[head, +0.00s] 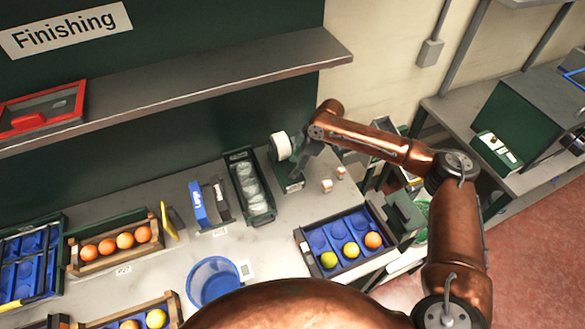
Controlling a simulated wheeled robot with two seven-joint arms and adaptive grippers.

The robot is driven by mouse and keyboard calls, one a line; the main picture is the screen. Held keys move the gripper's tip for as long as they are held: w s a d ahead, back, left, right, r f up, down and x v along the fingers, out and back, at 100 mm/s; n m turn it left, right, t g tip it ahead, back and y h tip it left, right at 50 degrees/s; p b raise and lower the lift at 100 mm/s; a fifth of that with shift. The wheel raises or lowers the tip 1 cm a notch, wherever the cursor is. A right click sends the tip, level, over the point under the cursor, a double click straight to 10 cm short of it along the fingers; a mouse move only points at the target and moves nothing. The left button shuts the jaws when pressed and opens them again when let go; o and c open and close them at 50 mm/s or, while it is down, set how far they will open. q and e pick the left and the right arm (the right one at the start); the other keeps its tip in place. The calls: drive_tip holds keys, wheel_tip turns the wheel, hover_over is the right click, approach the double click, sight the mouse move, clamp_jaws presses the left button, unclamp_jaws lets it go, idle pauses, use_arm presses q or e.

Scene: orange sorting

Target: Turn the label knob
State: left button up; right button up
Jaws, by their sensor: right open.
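A dark green label dispenser (291,182) with a white label roll (281,146) stands on the workbench, at the back, right of centre. My right gripper (306,166) is at the right side of the dispenser, close to the roll, its fingers pointing down. It is open and appears empty. The knob cannot be made out; it may be hidden behind the gripper or too small to see. Whether the fingers touch the dispenser cannot be told. My left gripper is not in view.
A blue tray (304,236) with several fruits sits in front of the dispenser. A dark rack (238,157) of clear round items stands left of it. Two small items (327,186) lie to its right. A shelf (200,85) overhangs the bench. A blue bin (213,281) stands nearer.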

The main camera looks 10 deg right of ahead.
drive_tip(key=shift+x, duration=1.15)
drive_tip(key=shift+c, duration=0.7)
